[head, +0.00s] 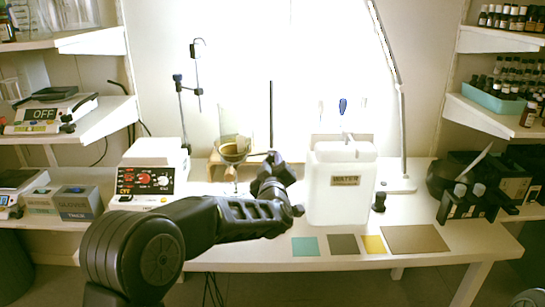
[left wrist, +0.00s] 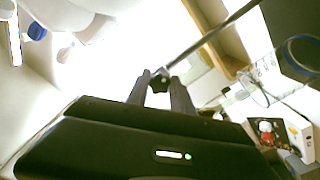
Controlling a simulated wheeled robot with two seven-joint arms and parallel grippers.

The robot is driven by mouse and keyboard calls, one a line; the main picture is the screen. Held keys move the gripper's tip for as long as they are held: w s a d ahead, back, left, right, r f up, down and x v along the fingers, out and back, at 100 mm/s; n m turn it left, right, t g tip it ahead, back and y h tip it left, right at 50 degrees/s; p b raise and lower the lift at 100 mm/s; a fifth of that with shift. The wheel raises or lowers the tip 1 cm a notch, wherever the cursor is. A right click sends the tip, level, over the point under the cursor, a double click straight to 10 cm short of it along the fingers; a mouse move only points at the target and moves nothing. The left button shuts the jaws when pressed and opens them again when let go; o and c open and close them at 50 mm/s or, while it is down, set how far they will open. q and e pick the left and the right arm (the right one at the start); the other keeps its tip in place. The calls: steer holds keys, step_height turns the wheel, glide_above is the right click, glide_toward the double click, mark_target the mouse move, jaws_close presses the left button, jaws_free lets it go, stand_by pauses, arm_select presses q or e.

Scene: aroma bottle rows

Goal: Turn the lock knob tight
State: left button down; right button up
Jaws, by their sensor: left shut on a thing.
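My left gripper (head: 273,160) reaches to the foot of the visible part of a thin dark upright rod (head: 271,112) on the table. In the left wrist view, my two fingers (left wrist: 161,82) are shut on a small dark lock knob (left wrist: 160,74), one finger on each side. The rod (left wrist: 212,37) runs up to the right from the knob. In the head view, my gripper hides the knob. A glass funnel (head: 234,152) with brownish contents is held left of the rod. How tight the knob is cannot be seen. My right gripper is not in view.
A white water container (head: 340,195) stands close to the right of my gripper. Coloured mats (head: 305,246) lie at the table's front edge. A lamp (head: 402,130) stands behind the container.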

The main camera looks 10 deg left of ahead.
arm_select(q)
steer(key=shift+m+p, duration=0.95)
steer(key=shift+m, duration=1.05)
steer(key=c, duration=1.1)
jaws_free()
steer(key=v, duration=0.7)
steer(key=shift+s+d+b, duration=0.1)
steer(key=shift+s+b, duration=0.2)
steer(key=shift+s, duration=0.1)
